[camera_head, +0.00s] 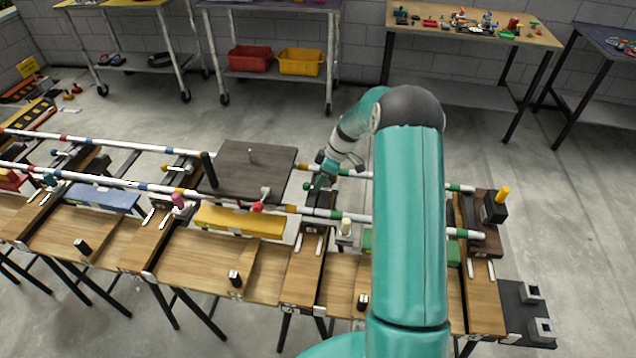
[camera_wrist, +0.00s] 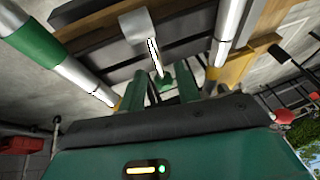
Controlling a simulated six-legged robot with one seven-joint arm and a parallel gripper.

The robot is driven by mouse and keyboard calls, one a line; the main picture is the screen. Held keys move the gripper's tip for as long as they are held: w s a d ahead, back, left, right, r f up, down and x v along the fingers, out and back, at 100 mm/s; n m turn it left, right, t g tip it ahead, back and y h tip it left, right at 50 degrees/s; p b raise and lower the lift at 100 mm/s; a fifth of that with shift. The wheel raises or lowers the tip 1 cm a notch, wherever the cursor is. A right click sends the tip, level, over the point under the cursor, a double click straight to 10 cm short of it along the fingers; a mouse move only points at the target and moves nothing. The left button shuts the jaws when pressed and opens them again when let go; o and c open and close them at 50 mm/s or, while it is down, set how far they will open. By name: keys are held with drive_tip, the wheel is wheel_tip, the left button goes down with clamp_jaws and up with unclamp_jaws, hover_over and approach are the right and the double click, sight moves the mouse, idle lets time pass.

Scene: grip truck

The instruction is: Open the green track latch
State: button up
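The green track latch shows in the wrist view as a pale bracket with a thin rod that ends in a green tip (camera_wrist: 164,84). My gripper (camera_wrist: 164,92) has its two green fingers apart, one on each side of the tip. I cannot tell whether either finger touches it. In the head view my gripper (camera_head: 320,183) is low over the track, just right of the dark square plate, and the latch there is hard to make out. A rail with a green band (camera_wrist: 33,40) runs along the left of the wrist view.
The rails rest on a long wooden bench (camera_head: 200,262). A dark square plate (camera_head: 245,170) lies beside my gripper. A red-tipped lever (camera_head: 257,207), a white-tipped peg (camera_head: 345,227) and a yellow-topped post (camera_head: 503,194) stand nearby.

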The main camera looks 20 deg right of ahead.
drive_tip(key=shift+a+f, duration=0.25)
drive_tip(key=shift+f, duration=0.25)
drive_tip(key=shift+w, duration=0.1)
drive_tip(key=shift+c, duration=0.2)
clamp_jaws()
